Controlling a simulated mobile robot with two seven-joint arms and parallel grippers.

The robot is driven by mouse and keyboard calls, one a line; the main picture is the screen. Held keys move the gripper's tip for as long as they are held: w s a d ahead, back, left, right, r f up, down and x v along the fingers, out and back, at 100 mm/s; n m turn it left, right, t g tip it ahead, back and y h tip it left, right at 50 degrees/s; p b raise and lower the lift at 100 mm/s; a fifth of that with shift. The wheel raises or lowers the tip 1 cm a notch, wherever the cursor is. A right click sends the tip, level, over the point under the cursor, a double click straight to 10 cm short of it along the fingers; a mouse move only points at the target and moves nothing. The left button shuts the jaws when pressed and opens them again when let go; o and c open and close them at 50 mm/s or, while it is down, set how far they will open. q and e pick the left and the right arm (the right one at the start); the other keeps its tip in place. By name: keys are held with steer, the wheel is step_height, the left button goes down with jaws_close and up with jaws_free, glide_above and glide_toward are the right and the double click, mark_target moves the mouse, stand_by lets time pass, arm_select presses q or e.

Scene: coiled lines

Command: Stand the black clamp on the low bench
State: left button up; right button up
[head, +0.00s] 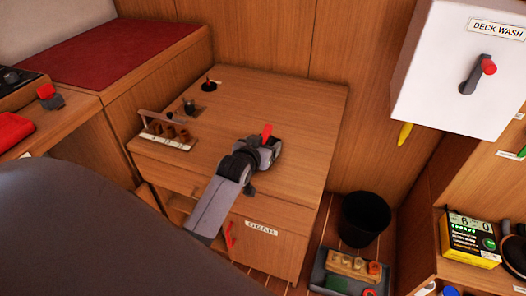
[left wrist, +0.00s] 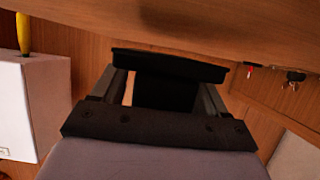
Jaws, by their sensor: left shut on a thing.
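My left gripper (head: 266,154) reaches over the wooden cabinet top (head: 305,100) in the head view. It is shut on a black thing, which I take to be the black clamp (left wrist: 168,66). In the left wrist view the black clamp lies across and between the two fingers, with a wooden surface beyond it. In the head view the gripper hides most of the clamp; a small red piece (head: 267,131) shows at the gripper's far side. I cannot tell whether the clamp touches the wood. My right gripper is not in view.
A rack with brown pegs (head: 168,133) and a small red-topped lever (head: 209,86) stand on the cabinet's left part. A red-cushioned bench (head: 115,50) is at the back left. A black bin (head: 364,219) and a grey tray (head: 318,275) are at the right. The cabinet's right side is clear.

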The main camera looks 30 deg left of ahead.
arm_select(q)
steer(key=shift+w+f, duration=0.1)
steer(key=shift+f, duration=0.75)
steer(key=shift+f, duration=0.1)
steer(key=o, duration=1.5)
steer(key=shift+f, duration=0.15)
steer(key=shift+o, duration=0.2)
